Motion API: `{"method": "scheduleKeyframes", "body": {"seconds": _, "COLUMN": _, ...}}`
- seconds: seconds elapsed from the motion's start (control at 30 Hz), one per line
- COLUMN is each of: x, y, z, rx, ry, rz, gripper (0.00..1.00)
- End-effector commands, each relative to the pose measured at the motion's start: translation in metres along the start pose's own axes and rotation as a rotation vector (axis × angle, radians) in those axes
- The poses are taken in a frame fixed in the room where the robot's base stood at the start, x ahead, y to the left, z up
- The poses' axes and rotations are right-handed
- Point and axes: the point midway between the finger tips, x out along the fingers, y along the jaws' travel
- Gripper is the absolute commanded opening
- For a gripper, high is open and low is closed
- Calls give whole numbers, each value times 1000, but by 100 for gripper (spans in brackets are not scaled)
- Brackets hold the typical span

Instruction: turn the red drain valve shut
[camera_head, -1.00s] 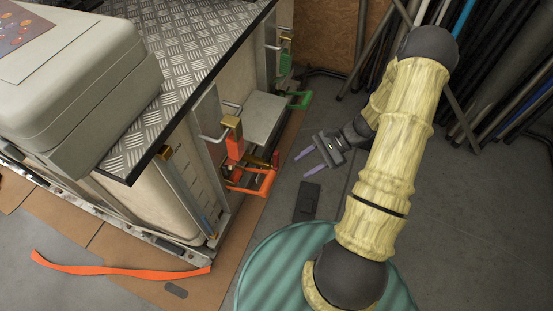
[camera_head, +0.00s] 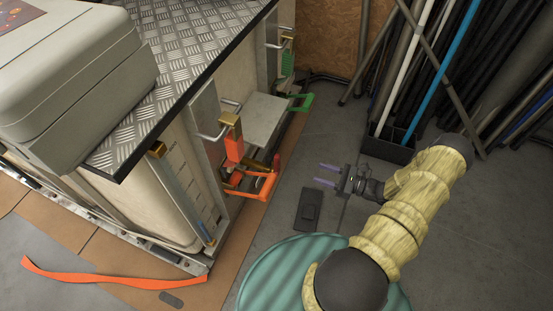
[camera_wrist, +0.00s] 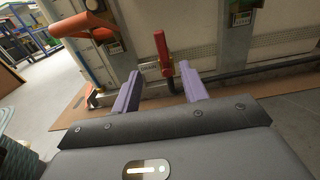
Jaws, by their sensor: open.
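The red drain valve (camera_wrist: 161,48) shows in the wrist view as an upright red lever on a brass-coloured fitting, low on the pale tank unit. In the head view it is a small red piece (camera_head: 276,162) beside the orange handle. My gripper (camera_head: 321,174) is open and empty, its two lilac fingers pointing left toward the unit. It is apart from the lever, with floor between them in the head view. In the wrist view the lever stands beyond and between the fingertips (camera_wrist: 160,76). A dark pipe runs right from the fitting.
An orange handle (camera_head: 250,188) juts out left of the valve; it also shows in the wrist view (camera_wrist: 84,26). A green handle (camera_head: 301,102) is farther back. A dark flat object (camera_head: 308,208) lies on the floor. Poles (camera_head: 405,75) stand at the back right.

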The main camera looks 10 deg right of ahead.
Motion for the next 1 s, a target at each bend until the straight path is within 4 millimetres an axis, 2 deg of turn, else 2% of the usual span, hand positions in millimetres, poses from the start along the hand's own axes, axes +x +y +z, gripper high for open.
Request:
{"method": "scheduleKeyframes", "body": {"seconds": 0.13, "x": 9, "y": 0, "z": -1, "rx": 0, "ry": -1, "rz": 1, "gripper": 44}}
{"method": "scheduleKeyframes", "body": {"seconds": 0.27, "x": 26, "y": 0, "z": -3, "rx": 1, "ry": 0, "rz": 2, "gripper": 44}}
{"method": "scheduleKeyframes", "body": {"seconds": 1.0, "x": 156, "y": 2, "z": -4, "rx": -2, "ry": 1, "rz": 7, "gripper": 44}}
